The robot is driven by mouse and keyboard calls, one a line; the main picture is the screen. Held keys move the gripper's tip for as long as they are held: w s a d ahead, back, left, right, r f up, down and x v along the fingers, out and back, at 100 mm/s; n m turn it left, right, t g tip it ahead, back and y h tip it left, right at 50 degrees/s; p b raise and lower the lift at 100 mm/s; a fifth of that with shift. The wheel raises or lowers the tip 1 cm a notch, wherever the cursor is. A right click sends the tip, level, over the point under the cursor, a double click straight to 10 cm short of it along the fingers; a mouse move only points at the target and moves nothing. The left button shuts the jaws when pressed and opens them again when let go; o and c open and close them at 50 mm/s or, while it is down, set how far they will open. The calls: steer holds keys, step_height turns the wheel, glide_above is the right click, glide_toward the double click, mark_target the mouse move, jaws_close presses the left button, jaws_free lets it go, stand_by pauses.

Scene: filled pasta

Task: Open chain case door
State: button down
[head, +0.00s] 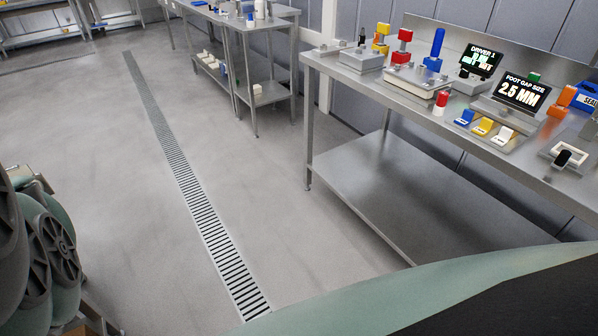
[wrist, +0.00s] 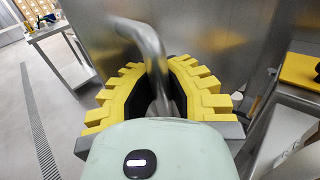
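A bent metal bar handle (wrist: 146,42) stands out from a brushed steel panel (wrist: 225,35) in the wrist view. The panel looks like the chain case door, but its edges and hinges do not show clearly. My gripper (wrist: 157,66), with yellow stepped fingers and black inner pads, is closed around the handle, one finger on each side. The pads appear to touch the bar. The lower part of the handle is hidden behind the fingers and my pale green wrist. The head view shows neither the door, the handle nor my gripper.
In the head view, a steel bench (head: 375,182) at right carries colored knobs, levers and displays, one reading "2.5 MM". A second steel table (head: 268,22) stands behind. A drain grate (head: 180,165) crosses the clear grey floor. A yellow part (wrist: 298,70) lies right of the panel.

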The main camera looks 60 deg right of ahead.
steer(key=shift+w+d+r, duration=0.15)
steer(key=shift+w+d, duration=0.05)
steer(key=shift+d, duration=0.05)
steer(key=c, duration=1.3)
jaws_free()
steer(key=shift+d, duration=0.45)
steer(key=shift+c, duration=0.2)
steer(key=o, duration=0.4)
steer(key=shift+a, duration=0.2)
steer(key=shift+w+r, duration=0.15)
steer(key=shift+r, duration=4.7)
steer(key=shift+d, duration=0.15)
